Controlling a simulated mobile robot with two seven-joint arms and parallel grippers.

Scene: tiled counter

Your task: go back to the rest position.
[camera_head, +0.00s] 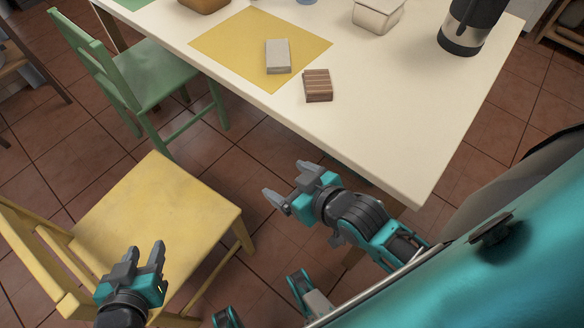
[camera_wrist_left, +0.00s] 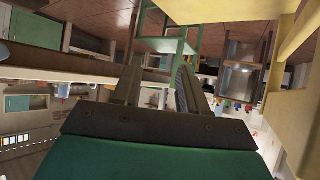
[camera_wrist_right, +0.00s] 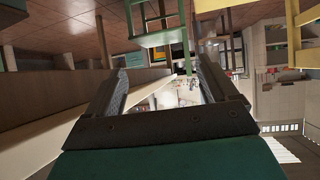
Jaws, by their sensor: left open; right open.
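My left gripper (camera_head: 146,258) is at the lower left in the head view, above the seat of the yellow chair. Its two fingers are apart with nothing between them, and they also show in the left wrist view (camera_wrist_left: 158,85). My right gripper (camera_head: 285,182) is near the middle, beside the table's near edge and over the floor. Its fingers are apart and empty, as the right wrist view (camera_wrist_right: 160,88) also shows. Neither gripper touches an object that I can see.
The white table (camera_head: 400,120) bears a yellow mat (camera_head: 225,48), a grey block (camera_head: 278,56), a brown ridged block (camera_head: 318,85), a white container (camera_head: 378,14) and a dark jug (camera_head: 470,25). A yellow chair (camera_head: 165,215) and a green chair (camera_head: 150,80) stand left of it.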

